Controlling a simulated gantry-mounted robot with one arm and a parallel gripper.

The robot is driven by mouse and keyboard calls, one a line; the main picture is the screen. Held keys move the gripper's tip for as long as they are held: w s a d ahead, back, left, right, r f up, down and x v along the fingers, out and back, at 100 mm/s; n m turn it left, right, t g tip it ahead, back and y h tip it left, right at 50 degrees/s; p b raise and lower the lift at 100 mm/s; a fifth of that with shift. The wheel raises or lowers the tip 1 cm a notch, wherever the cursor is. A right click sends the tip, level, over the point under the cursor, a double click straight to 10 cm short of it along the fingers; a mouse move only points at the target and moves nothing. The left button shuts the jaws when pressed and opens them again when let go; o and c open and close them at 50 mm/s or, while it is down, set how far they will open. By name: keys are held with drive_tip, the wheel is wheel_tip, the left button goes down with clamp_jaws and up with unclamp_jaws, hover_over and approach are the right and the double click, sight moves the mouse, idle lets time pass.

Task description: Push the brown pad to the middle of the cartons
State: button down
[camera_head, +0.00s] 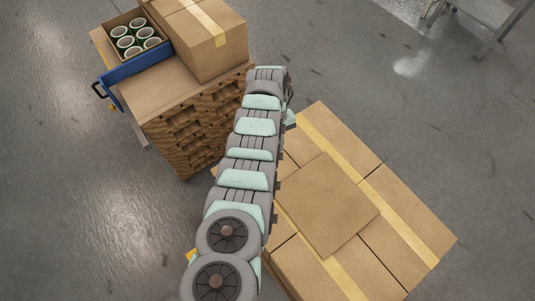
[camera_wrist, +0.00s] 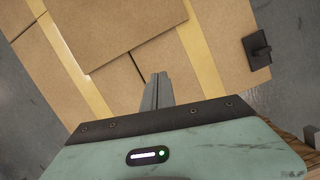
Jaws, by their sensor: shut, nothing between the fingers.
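The brown pad (camera_head: 327,205) is a flat square sheet lying on top of the taped cartons (camera_head: 415,222), across the seams between them. Its left corner is close to my arm in the head view. In the wrist view the pad (camera_wrist: 115,30) is at the upper left, and its near edge lies beyond my gripper. My gripper (camera_wrist: 160,76) is shut and empty, its narrow fingers over the carton tops, apart from the pad in the picture. Whether the fingertips touch a carton cannot be told. In the head view my arm hides the fingertips and the left part of the cartons.
A metal frame (camera_head: 490,20) stands at the upper right. Grey floor is clear at the right.

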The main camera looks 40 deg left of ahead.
sight(282, 167)
drive_tip(key=b+x, duration=0.4)
drive_tip(key=x, duration=0.5)
drive_tip(key=shift+d+f, duration=0.15)
drive_tip(key=shift+f, duration=0.15)
drive_tip(key=p, duration=0.1)
drive_tip(key=r+p, duration=0.1)
drive_tip(key=shift+s+d+r+p, duration=0.2)
drive_tip(key=shift+s+p, duration=0.05)
drive_tip(key=shift+p, duration=0.1)
drive_tip(key=shift+s+d+f+p, duration=0.2)
drive_tip(key=shift+s+d+p, duration=0.25)
drive_tip(key=shift+d+p, duration=0.35)
drive_tip(key=shift+s+d+p, duration=0.3)
drive_tip(key=shift+d+p, duration=0.2)
drive_tip(key=shift+d, duration=0.1)
drive_tip(key=shift+s, duration=0.1)
